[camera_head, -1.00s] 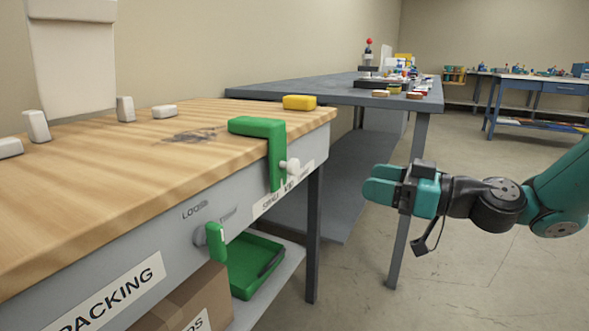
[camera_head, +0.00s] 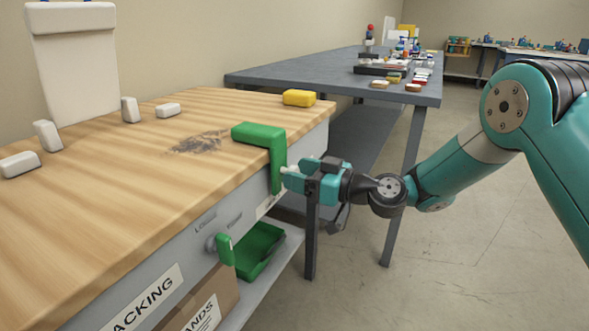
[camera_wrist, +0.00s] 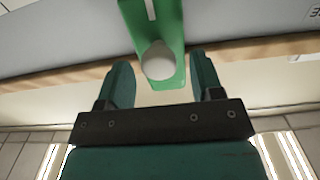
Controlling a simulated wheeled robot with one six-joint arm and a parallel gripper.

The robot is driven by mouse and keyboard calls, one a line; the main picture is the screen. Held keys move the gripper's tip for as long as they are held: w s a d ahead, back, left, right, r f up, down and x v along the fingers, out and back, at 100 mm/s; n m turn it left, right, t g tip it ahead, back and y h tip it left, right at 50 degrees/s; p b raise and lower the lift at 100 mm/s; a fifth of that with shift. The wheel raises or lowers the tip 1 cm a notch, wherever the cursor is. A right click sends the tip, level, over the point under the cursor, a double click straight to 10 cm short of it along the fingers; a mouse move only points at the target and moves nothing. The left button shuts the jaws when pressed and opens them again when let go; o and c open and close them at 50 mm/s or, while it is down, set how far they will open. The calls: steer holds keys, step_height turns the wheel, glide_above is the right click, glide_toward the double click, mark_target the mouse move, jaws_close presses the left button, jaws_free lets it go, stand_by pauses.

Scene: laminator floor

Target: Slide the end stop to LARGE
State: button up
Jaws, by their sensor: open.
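The end stop (camera_head: 277,165) is a green bracket. Its top arm lies on the wooden bench top and its other arm hangs down over the bench's front face, near the right corner. A white round knob (camera_wrist: 158,61) sticks out of its hanging part. My gripper (camera_head: 287,177) is at the knob in the head view. In the wrist view my gripper (camera_wrist: 163,80) is open, with one teal finger on each side of the knob and gaps visible on both sides. The size label strip (camera_head: 267,205) is mostly hidden behind my gripper; its words cannot be read.
A yellow block (camera_head: 299,97) and several white blocks lie on the bench top. Below the front edge are a grey knob with a green lever (camera_head: 225,249) and a green tray (camera_head: 259,247). A dark table (camera_head: 340,92) stands behind. Open floor is at right.

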steer(key=shift+x, duration=0.95)
steer(key=shift+d, duration=0.1)
steer(key=shift+c, duration=0.3)
